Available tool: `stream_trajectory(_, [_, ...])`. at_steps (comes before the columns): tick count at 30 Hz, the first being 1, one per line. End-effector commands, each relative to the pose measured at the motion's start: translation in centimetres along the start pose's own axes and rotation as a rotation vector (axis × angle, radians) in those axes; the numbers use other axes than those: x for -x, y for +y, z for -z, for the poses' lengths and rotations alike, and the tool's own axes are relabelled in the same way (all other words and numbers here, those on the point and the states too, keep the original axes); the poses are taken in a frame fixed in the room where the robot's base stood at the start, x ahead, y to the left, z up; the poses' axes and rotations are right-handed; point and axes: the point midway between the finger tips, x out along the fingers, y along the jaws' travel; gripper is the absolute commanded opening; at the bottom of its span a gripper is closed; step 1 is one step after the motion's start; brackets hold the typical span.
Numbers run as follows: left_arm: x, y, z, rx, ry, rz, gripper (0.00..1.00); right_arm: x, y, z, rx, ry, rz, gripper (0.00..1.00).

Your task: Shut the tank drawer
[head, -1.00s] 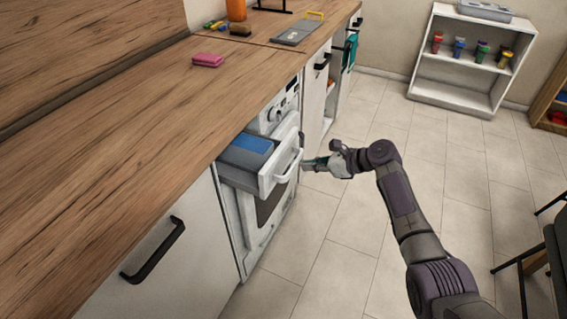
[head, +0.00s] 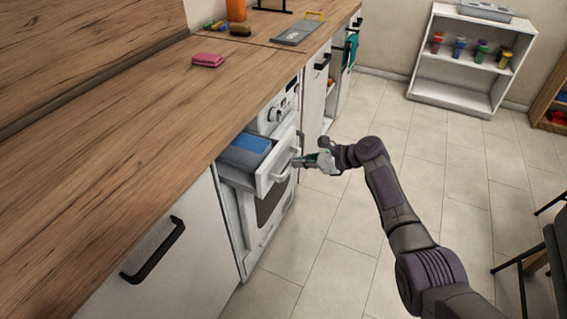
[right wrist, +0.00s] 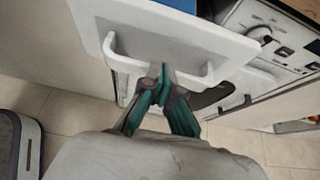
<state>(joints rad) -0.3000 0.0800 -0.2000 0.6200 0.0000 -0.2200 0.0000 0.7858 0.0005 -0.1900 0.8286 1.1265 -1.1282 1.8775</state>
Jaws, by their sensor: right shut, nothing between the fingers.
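The tank drawer (head: 268,176) is a white-fronted drawer of the white appliance under the worktop. It stands partly open, with a blue-topped tank (head: 247,150) inside. Its front and pale bar handle also show in the right wrist view (right wrist: 215,42). My right gripper (head: 298,162) is shut and empty, with its fingertips at the drawer's handle. In the right wrist view the closed green and grey fingertips (right wrist: 160,72) overlap the handle bar; exact contact is hard to tell. My left gripper is not in view.
The appliance's control panel with knobs (head: 283,105) is beside the drawer. A cabinet with a black handle (head: 153,249) is nearer. A pink sponge (head: 208,60) lies on the worktop (head: 110,150). The tiled floor (head: 330,240) is clear; a dark chair (head: 550,255) stands right.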

Motion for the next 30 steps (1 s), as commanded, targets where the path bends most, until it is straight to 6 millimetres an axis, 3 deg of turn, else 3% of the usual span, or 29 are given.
stream_trajectory(6, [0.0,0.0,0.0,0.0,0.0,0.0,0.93,-1.2,0.0,-0.7,-0.001,-0.001,-0.001,0.0])
stream_trajectory(19, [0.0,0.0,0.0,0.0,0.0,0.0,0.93,-1.6,0.0,-0.9,-0.001,0.0,-0.001,0.0])
stream_trajectory(30, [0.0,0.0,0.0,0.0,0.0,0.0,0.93,-4.1,0.0,-2.3,-0.001,-0.001,0.0,0.0])
